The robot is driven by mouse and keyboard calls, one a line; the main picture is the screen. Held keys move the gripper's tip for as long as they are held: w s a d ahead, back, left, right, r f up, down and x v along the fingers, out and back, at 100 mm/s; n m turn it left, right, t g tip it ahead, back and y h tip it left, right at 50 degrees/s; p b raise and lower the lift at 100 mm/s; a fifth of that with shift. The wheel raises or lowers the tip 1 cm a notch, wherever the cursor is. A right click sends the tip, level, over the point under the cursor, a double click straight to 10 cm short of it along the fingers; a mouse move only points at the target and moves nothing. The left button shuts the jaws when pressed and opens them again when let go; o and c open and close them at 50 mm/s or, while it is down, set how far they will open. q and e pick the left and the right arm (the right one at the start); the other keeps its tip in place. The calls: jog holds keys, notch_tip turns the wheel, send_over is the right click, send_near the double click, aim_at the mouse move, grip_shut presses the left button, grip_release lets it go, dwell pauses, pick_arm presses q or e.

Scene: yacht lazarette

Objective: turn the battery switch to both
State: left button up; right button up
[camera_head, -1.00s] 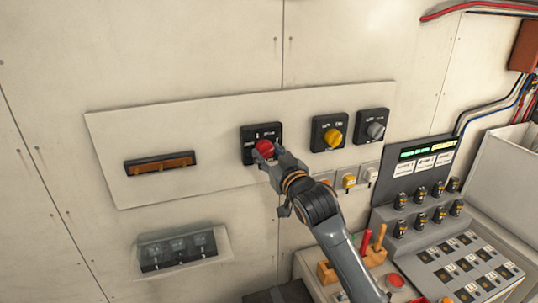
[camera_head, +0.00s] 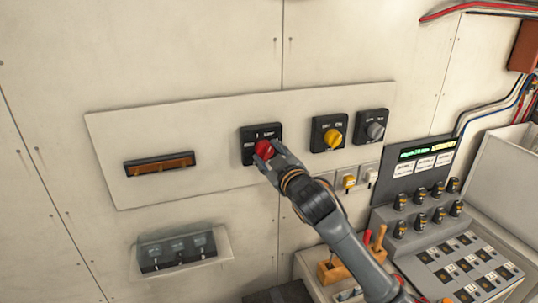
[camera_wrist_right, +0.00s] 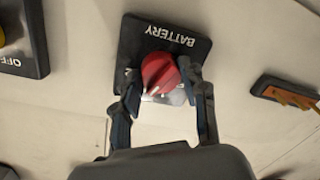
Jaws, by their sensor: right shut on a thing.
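The battery switch is a black square plate (camera_head: 249,131) with a red round knob (camera_head: 264,149), mounted on the pale wall panel. In the right wrist view the plate (camera_wrist_right: 185,42) reads "BATTERY", upside down, and the red knob (camera_wrist_right: 158,72) has a white pointer mark. My right gripper (camera_head: 272,157) is at the knob and shut on it. In the right wrist view the fingers (camera_wrist_right: 160,90) stand on both sides of the knob. The knob's position labels are partly hidden or too small to read. My left gripper is not in view.
A yellow-knob switch (camera_head: 333,137) and a grey-knob switch (camera_head: 375,130) sit to the right. A black frame with an orange bar (camera_head: 160,164) is at the left. A console (camera_head: 450,250) and a box with tool handles (camera_head: 345,265) stand lower right.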

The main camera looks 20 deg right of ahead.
jog(key=o, duration=1.2)
jog(key=shift+c, duration=0.2)
jog(key=s+d, duration=0.1)
jog(key=s, duration=1)
jog(key=shift+s+r, duration=0.3)
jog(key=shift+s, duration=0.1)
